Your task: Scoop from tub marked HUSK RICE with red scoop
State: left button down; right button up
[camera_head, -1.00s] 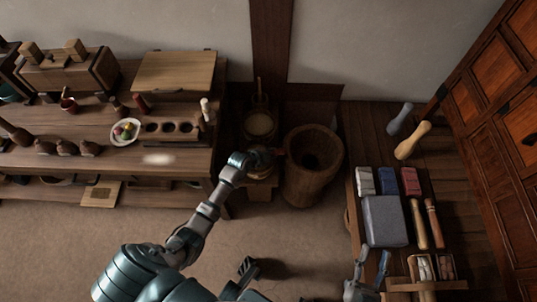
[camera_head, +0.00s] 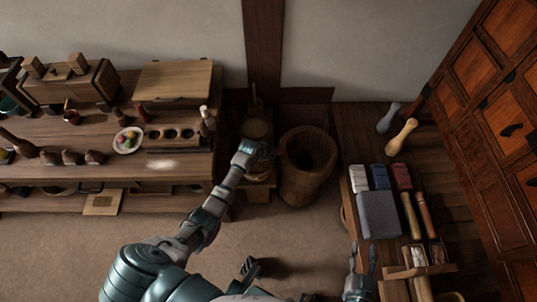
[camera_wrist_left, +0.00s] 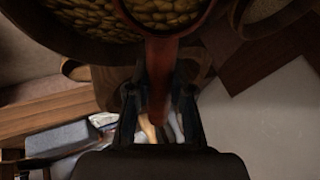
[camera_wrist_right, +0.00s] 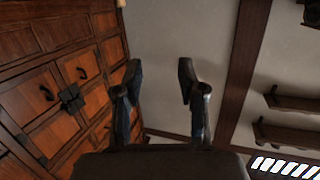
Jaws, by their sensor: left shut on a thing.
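My left gripper (camera_wrist_left: 157,115) is shut on the handle of a red scoop (camera_wrist_left: 159,70). The scoop's bowl reaches the top edge of the left wrist view, and yellow-brown grain shows inside its rim. Behind it is a dark round tub (camera_wrist_left: 60,38) with the same grain. No HUSK RICE marking is readable. In the head view my left gripper (camera_head: 262,152) is at a low wooden tub (camera_head: 258,177) by the wall, largely covering its opening; the scoop is hidden there. My right gripper (camera_head: 362,268) is open and empty; its parted fingers show in the right wrist view (camera_wrist_right: 160,85).
A second vessel (camera_head: 257,129) with pale contents stands just behind. A large wooden mortar (camera_head: 306,180) stands close to the right. A long bench (camera_head: 185,180) is left; a low platform (camera_head: 345,125) with brushes and a grey block (camera_head: 379,215) is right.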

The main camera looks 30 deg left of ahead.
pick_arm(q)
jog(key=shift+w+d+f+g, duration=0.15)
jog(key=shift+w+g, duration=0.15)
jog(key=shift+g, duration=0.3)
jog(key=shift+s+f+g, duration=0.1)
jog(key=shift+g, duration=0.6)
jog(key=shift+s+f+g+y, duration=0.1)
jog(key=shift+f+g+y, duration=0.2)
jog(key=shift+g, duration=0.3)
jog(key=shift+f+b, duration=0.1)
jog(key=shift+b, duration=0.25)
jog(key=shift+s+g+b, duration=0.1)
jog(key=shift+g+b, duration=0.5)
jog(key=shift+g, duration=0.2)
jog(key=shift+r+p, duration=0.3)
jog(key=shift+r, duration=0.2)
jog(key=shift+w+r+p, duration=0.2)
jog(key=shift+r+p, duration=0.25)
jog(key=shift+r, duration=0.8)
jog(key=shift+r+g+p, duration=0.35)
jog(key=shift+r+g, duration=0.05)
jog(key=shift+r, duration=0.9)
pick_arm(e)
jog(key=shift+s+d+f+g, duration=0.15)
jog(key=shift+s+f+g, duration=0.1)
jog(key=shift+f+g, duration=0.4)
